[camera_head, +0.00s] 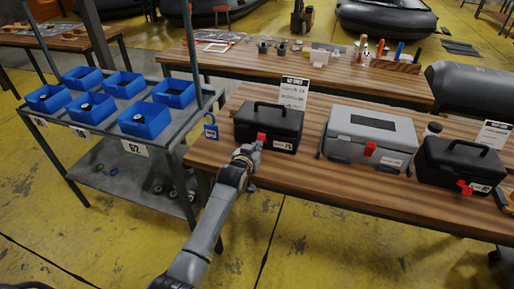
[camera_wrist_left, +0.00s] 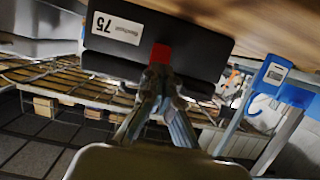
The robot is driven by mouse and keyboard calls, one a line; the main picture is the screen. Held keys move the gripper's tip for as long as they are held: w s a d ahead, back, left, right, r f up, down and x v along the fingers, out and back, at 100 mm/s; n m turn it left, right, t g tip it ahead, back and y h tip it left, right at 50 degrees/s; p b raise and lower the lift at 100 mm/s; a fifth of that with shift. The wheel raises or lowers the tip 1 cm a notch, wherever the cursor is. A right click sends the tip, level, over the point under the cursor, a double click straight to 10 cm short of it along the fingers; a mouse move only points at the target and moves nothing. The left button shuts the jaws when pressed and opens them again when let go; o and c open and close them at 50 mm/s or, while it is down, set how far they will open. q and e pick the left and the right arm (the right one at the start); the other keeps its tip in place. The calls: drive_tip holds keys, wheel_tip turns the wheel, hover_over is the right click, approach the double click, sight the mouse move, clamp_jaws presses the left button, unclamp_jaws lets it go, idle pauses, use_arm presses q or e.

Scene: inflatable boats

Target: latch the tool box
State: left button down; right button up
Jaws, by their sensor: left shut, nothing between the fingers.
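A black tool box (camera_head: 270,124) with a top handle stands at the left of the front wooden table, lid down. Its red latch (camera_head: 261,137) is on the front face. My left gripper (camera_head: 247,150) is shut and empty, right at that front face. In the left wrist view the shut fingertips (camera_wrist_left: 158,74) are at the lower end of the red latch (camera_wrist_left: 160,54), seemingly touching it, on the dark box (camera_wrist_left: 205,45) with its white label. The fingers partly hide the latch, so I cannot tell whether it is fastened. My right gripper is not in view.
A grey tool box (camera_head: 370,134) and another black tool box (camera_head: 455,163), both with red latches, stand to the right. A cart with blue bins (camera_head: 144,120) stands left. Yellow floor lies in front.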

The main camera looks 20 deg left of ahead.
use_arm(q)
drive_tip(key=shift+w+r, duration=0.1)
idle(0.3)
drive_tip(key=shift+w+r+p, duration=0.3)
drive_tip(key=shift+r, duration=0.15)
idle(0.3)
drive_tip(key=shift+w+r, duration=0.25)
drive_tip(key=p+v, duration=0.8)
drive_tip(key=p, duration=0.1)
drive_tip(key=shift+s+r, duration=0.2)
drive_tip(key=shift+r, duration=0.15)
